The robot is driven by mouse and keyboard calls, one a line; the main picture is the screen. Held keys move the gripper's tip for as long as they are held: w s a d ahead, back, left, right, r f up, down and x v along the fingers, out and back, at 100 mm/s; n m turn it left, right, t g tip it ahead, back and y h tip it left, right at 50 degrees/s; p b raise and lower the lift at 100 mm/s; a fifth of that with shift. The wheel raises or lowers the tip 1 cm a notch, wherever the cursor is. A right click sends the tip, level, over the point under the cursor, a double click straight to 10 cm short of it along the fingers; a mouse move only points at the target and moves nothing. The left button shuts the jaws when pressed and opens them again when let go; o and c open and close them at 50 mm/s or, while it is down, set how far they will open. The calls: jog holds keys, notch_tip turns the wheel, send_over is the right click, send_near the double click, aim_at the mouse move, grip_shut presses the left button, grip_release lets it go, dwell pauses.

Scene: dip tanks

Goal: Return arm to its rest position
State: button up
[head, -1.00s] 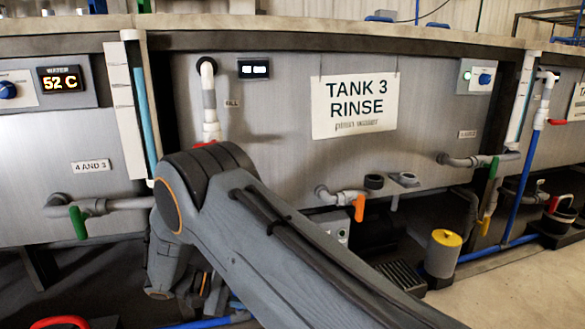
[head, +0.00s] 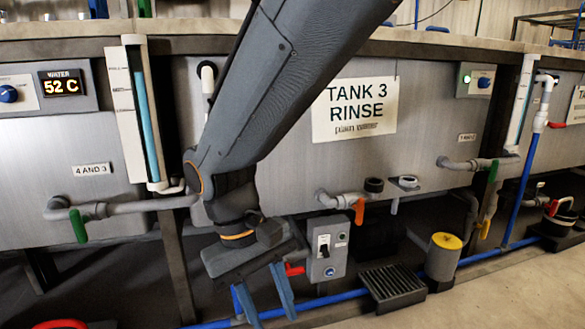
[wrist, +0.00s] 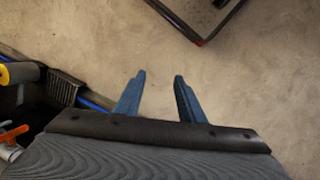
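My gripper (head: 268,298) hangs low in front of the tank 3 frame in the head view, its two blue fingers pointing down. In the wrist view my gripper (wrist: 159,85) has its fingers spread apart with only bare floor between them. It is open and empty. My arm comes in from the top of the head view and slants down to the left. It hides part of the tank 3 front (head: 290,155) and of the fill pipe.
A grey switch box (head: 327,247) stands close to the right of my gripper. An orange-handled valve (head: 359,211), a black grate (head: 393,287) and a yellow-topped cylinder (head: 443,256) lie further right. A blue pipe (head: 345,296) runs along the floor. Concrete floor (head: 500,295) is clear at right.

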jog(key=s+d+r+t+y, duration=0.1)
jog(key=s+d+r+y, duration=0.15)
jog(key=s+y, duration=0.45)
jog(key=d+r+m+h+p, duration=0.1)
jog(key=d+r+m+p, duration=0.1)
jog(key=d+r+p, duration=0.4)
jog(key=s+d+r+m+h+p, duration=0.1)
jog(key=d+r+m+p, duration=0.1)
jog(key=d+r+p, duration=0.5)
jog(key=s+d+r+m+h+p, duration=0.1)
jog(key=d+r+p, duration=0.6)
jog(key=r+p, duration=0.9)
jog(key=shift+m+h+p, duration=0.5)
jog(key=shift+m+p, duration=0.1)
jog(key=shift+p, duration=3.95)
